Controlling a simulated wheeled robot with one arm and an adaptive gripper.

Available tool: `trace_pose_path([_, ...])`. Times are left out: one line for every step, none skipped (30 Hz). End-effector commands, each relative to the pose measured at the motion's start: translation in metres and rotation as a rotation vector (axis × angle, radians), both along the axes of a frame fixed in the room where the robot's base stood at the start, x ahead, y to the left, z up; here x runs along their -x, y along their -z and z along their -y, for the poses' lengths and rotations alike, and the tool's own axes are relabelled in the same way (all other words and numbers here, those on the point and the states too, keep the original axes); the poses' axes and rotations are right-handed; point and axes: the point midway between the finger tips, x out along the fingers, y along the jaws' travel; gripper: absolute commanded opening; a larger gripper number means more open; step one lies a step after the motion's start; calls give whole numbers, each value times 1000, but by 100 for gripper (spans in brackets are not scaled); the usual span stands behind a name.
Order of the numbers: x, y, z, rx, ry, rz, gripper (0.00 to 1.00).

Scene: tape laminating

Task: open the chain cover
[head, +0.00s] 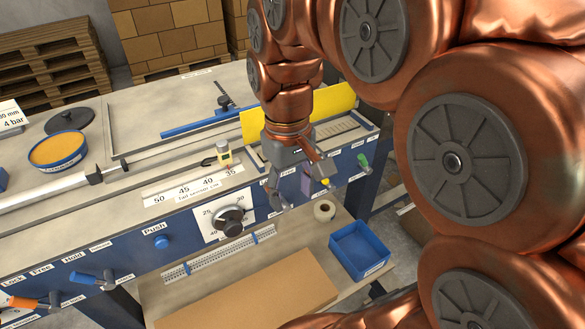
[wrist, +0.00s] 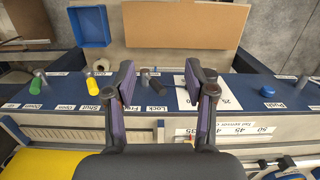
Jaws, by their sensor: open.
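The yellow cover (head: 298,108) stands up as a panel along the back of a slotted strip on the bench; part of it is hidden behind my arm. Its yellow also shows at the lower left of the wrist view (wrist: 40,163). A yellow-knobbed lever (wrist: 93,86) sits on the blue front rail by the labels Open and Shut. My gripper (head: 304,184) is open and empty, in front of the rail. In the wrist view, its fingers (wrist: 158,76) straddle a dark lever (wrist: 147,78) by Lock and Free, right of the yellow knob; contact cannot be told.
A green-knobbed lever (head: 362,161) is farther right on the rail in the head view. A dial (head: 230,216) and a blue Push button (head: 162,242) are to the left. Below are a blue bin (head: 360,250), a tape roll (head: 324,210) and a brown board (head: 250,297).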

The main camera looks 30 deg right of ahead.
Motion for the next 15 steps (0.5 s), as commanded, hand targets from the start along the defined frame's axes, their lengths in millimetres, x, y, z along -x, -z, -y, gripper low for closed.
trace_pose_path([5, 4, -3, 0, -2, -5, 55])
trace_pose_path([7, 6, -4, 0, -3, -8, 55])
trace_pose_path([9, 8, -6, 0, -3, -11, 55])
trace_pose_path([11, 9, -7, 0, -3, -12, 55])
trace_pose_path([12, 11, -7, 0, -3, -13, 55])
trace_pose_path([14, 12, -8, 0, -3, -13, 55])
trace_pose_path([15, 13, -9, 0, -3, -13, 55])
trace_pose_path([16, 14, -9, 0, -3, -13, 55])
trace_pose_path([16, 15, -10, 0, -2, -13, 55])
trace_pose_path([17, 15, -10, 1, -2, -13, 55])
trace_pose_path([17, 15, -10, 1, -2, -13, 55])
trace_pose_path([18, 16, -11, 1, -2, -13, 55])
trace_pose_path([18, 16, -11, 1, -2, -12, 55])
trace_pose_path([18, 16, -11, 1, -2, -12, 55])
trace_pose_path([18, 16, -11, 1, -2, -13, 55])
